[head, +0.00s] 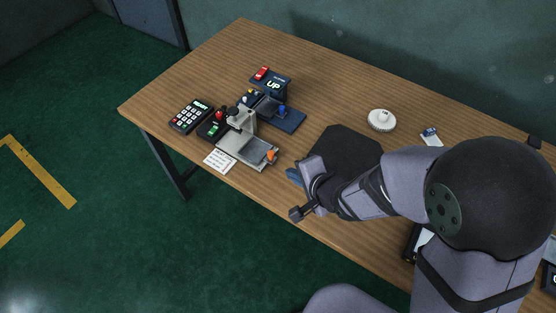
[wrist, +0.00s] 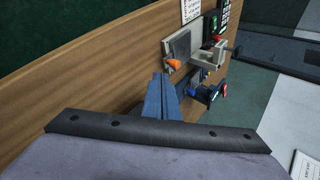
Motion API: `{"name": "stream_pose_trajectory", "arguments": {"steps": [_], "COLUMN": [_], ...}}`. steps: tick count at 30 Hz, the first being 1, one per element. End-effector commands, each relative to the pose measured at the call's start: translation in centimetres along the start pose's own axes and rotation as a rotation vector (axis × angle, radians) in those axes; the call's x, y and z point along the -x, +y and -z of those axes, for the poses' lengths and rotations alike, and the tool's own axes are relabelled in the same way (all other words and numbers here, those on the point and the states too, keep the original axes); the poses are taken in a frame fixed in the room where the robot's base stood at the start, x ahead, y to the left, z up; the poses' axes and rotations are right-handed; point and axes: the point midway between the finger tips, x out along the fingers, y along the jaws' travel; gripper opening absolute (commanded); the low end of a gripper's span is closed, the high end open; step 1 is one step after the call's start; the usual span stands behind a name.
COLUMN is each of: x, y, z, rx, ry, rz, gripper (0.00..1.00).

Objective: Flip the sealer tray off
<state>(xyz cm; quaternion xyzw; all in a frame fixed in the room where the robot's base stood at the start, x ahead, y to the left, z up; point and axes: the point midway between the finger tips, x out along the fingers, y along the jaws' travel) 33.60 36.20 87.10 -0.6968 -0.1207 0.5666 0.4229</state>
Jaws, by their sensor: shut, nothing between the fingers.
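The sealer (head: 240,124) stands on the table left of centre, a light grey press with a black knob on top. Its flat metal tray (head: 247,151) faces the front edge, with an orange knob (head: 271,155) at its right corner. In the wrist view the tray (wrist: 181,48) and orange knob (wrist: 173,64) are beyond my fingers. A black switch box (head: 210,128) beside the sealer has a green-lit part and a red part; its green light also shows in the wrist view (wrist: 215,38). My gripper (head: 293,175), with blue fingers, is shut and empty, right of the tray and apart from it.
A keypad reading READY (head: 190,115) is at the left, and a paper note (head: 219,161) lies by the front edge. A blue device with an UP display (head: 273,84) stands behind the sealer. A black mat (head: 345,146) and a white round object (head: 381,120) are to the right.

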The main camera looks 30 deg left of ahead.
Motion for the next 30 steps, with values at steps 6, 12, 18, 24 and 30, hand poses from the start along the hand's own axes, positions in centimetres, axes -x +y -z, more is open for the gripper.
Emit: {"name": "stream_pose_trajectory", "arguments": {"steps": [6, 12, 18, 24, 30], "x": [-3.8, -6.6, -8.1, -8.9, -9.1], "y": [0.2, -0.3, -1.9, -2.6, -2.7], "z": [-0.1, 0.0, 0.0, 0.0, 0.0], "rx": [0.000, 0.000, 0.001, -0.001, -0.001], "ry": [-0.001, 0.000, 0.000, 0.000, 0.000], "rz": [-0.002, 0.000, 0.000, -0.001, 0.000], "gripper": [0.00, 0.00, 0.00, 0.00, 0.00]}}
